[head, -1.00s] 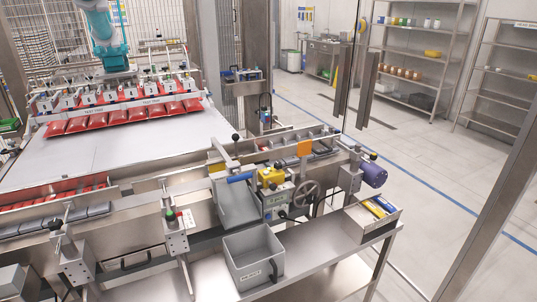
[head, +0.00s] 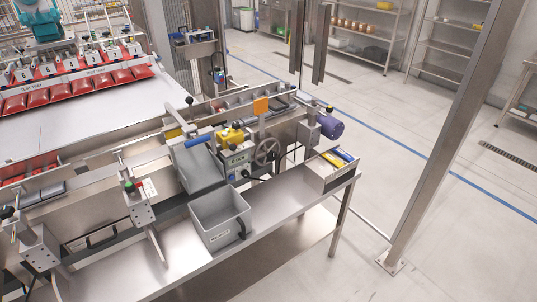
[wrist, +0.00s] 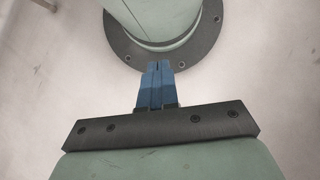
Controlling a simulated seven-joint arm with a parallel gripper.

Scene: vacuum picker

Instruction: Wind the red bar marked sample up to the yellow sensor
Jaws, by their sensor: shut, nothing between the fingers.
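My gripper (wrist: 157,85) shows only in the wrist view, with its blue fingers shut together and nothing between them. It is not in the head view, so its place relative to the machine cannot be told. In the head view, a grey handwheel (head: 267,151) stands on the front of the conveyor machine. Left of it is a yellow block (head: 230,136) on top of a grey box with a small display (head: 238,160). I cannot tell whether this block is the yellow sensor. No red bar marked sample can be made out.
A lever with a blue grip (head: 198,141) is left of the yellow block. A grey bin (head: 221,219) and a shallow tray (head: 331,172) sit on the steel bench (head: 262,228). Open floor lies right, beyond a metal post (head: 440,140).

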